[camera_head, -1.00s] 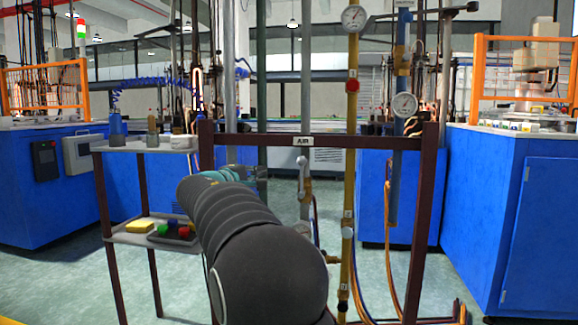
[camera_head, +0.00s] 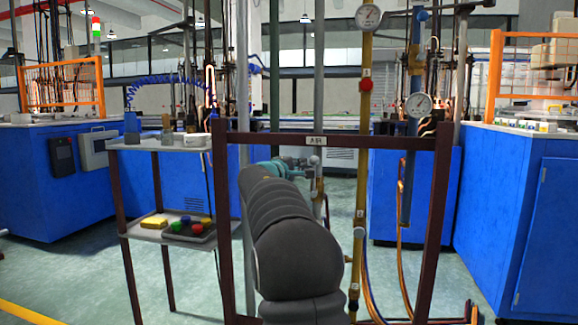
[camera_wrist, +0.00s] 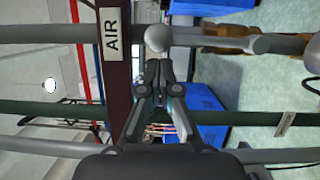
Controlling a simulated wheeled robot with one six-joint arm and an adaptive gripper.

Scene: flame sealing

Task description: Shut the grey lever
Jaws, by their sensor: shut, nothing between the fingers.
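The grey lever (camera_wrist: 215,41) shows in the wrist view, with a round end at its left. It lies roughly along the grey pipe behind it, just beyond my fingertips. In the head view the lever (camera_head: 318,188) is small, hanging below the AIR label (camera_head: 316,141), partly covered by my gripper. My gripper (camera_wrist: 158,68) is shut and empty, its fingertips close to the round end; I cannot tell if they touch.
A dark red frame (camera_head: 400,143) surrounds the pipes. A small shelf rack (camera_head: 160,232) with a tray of coloured buttons is at the left. Blue cabinets (camera_head: 500,200) stand behind and at the right.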

